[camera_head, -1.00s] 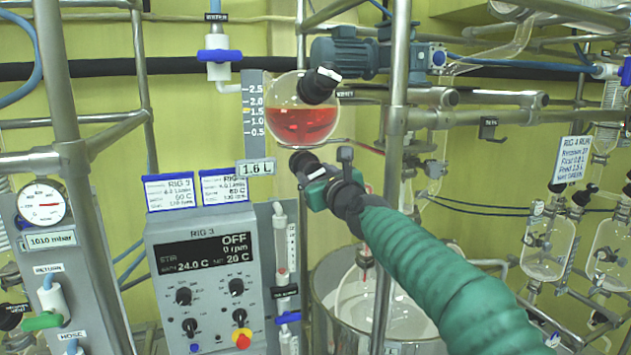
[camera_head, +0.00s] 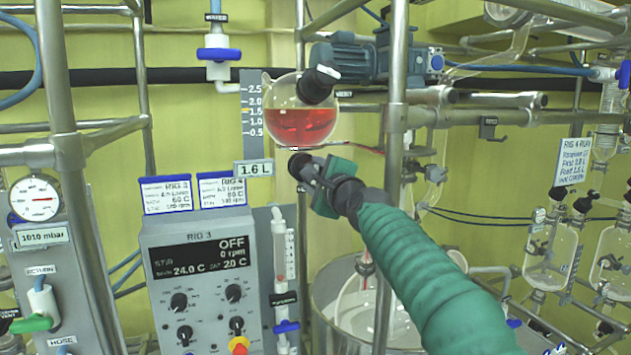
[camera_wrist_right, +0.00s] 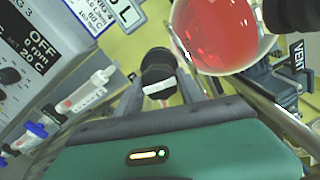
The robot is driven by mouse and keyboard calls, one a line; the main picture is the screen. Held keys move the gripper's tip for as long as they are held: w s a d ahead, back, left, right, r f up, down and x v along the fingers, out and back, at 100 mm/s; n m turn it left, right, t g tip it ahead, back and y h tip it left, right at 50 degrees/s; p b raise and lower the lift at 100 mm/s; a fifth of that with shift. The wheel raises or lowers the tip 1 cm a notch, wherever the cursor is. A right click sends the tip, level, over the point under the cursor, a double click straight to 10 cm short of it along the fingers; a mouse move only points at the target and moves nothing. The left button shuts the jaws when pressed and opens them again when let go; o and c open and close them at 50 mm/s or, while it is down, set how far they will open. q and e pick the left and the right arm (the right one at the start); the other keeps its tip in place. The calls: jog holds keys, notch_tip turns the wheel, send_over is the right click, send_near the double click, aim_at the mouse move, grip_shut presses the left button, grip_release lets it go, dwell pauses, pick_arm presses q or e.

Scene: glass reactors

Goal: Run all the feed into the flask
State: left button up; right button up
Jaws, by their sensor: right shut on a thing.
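A round glass feed vessel (camera_head: 303,92) holds red liquid (camera_head: 300,128), and it also shows in the right wrist view (camera_wrist_right: 215,35). The tag beside its scale reads 1.6 L (camera_head: 254,169). Just below the vessel is a black knob (camera_wrist_right: 158,72). My right gripper (camera_head: 303,172) is shut on this knob; in the right wrist view the fingers (camera_wrist_right: 160,92) lie on both sides of it. The glass flask (camera_head: 365,305) sits low in a round metal bath (camera_head: 326,300), partly hidden by my right arm. My left gripper is not in view.
The Rig 3 control box (camera_head: 200,275) stands left of the bath, its display reading OFF and 0 rpm. A steel post (camera_head: 395,75) rises close to my right arm. A blue motor (camera_head: 350,55) and the black vent knob (camera_head: 316,84) are above the gripper.

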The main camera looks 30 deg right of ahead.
jog(key=n, duration=0.2)
jog(key=n+b, duration=0.1)
jog(key=n, duration=0.1)
jog(key=n+b, duration=0.1)
jog(key=n, duration=0.1)
jog(key=shift+f+n, duration=0.25)
jog(key=shift+n, duration=0.05)
jog(key=n+b, duration=0.2)
jog(key=n, duration=0.4)
jog(key=shift+w+f+b, duration=0.1)
jog(key=shift+b, duration=0.2)
jog(key=n+b, duration=0.1)
jog(key=n, duration=0.4)
jog(key=shift+a+n, duration=0.1)
jog(key=shift+n, duration=0.2)
jog(key=n+b, duration=0.1)
jog(key=n, duration=0.5)
jog(key=n+b, duration=0.1)
jog(key=n, duration=0.5)
jog(key=shift+n, duration=0.4)
jog(key=n, duration=1.2)
jog(key=shift+n, duration=0.3)
jog(key=n, duration=0.6)
jog(key=shift+n, duration=0.4)
